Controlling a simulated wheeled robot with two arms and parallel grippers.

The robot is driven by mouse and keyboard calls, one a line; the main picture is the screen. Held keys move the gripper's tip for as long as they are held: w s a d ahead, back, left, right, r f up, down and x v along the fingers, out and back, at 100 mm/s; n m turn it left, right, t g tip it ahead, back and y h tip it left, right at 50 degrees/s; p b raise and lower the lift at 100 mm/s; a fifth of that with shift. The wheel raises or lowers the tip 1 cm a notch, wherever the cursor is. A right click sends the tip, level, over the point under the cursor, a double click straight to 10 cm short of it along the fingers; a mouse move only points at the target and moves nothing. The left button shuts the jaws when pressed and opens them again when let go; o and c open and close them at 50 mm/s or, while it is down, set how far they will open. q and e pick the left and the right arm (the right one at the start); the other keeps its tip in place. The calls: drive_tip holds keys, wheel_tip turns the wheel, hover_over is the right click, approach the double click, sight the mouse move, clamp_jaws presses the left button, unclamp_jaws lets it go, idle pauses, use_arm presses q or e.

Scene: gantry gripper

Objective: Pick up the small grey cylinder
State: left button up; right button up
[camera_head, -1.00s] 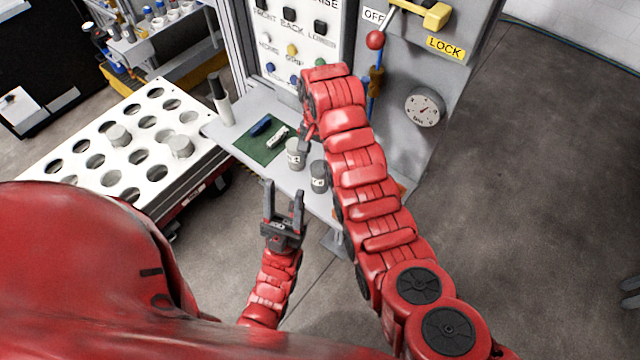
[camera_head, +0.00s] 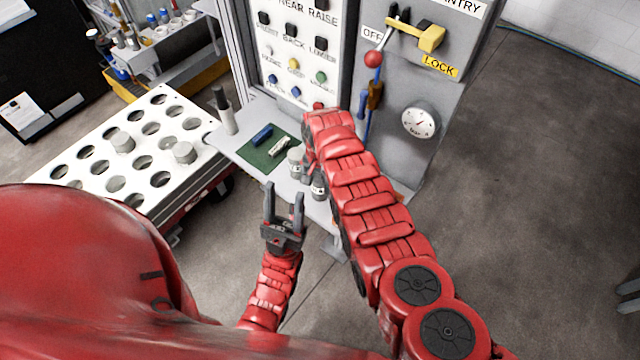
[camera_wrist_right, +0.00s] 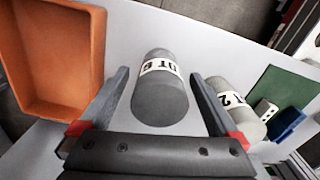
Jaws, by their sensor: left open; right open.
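A small dark grey cylinder with a white label band (camera_wrist_right: 160,88) stands on the pale shelf, between the spread fingers of my right gripper (camera_wrist_right: 160,76) in the right wrist view. The fingers are open, with gaps on both sides. In the head view this cylinder (camera_head: 318,187) is partly covered by my right arm, and the right gripper is mostly hidden. A lighter grey labelled cylinder (camera_wrist_right: 236,106) stands just outside the right-hand finger; it also shows in the head view (camera_head: 295,160). My left gripper (camera_head: 284,190) is open and empty, in front of the shelf.
An orange bin (camera_wrist_right: 55,55) is left of the gripper in the wrist view. A green mat (camera_head: 268,150) with a blue item (camera_head: 262,134) lies on the shelf. A white rack with holes (camera_head: 100,165) holds grey cylinders. A button panel (camera_head: 295,60) and grey cabinet stand behind.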

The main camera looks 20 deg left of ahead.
drive_tip(key=shift+c, duration=0.3)
clamp_jaws()
idle(0.3)
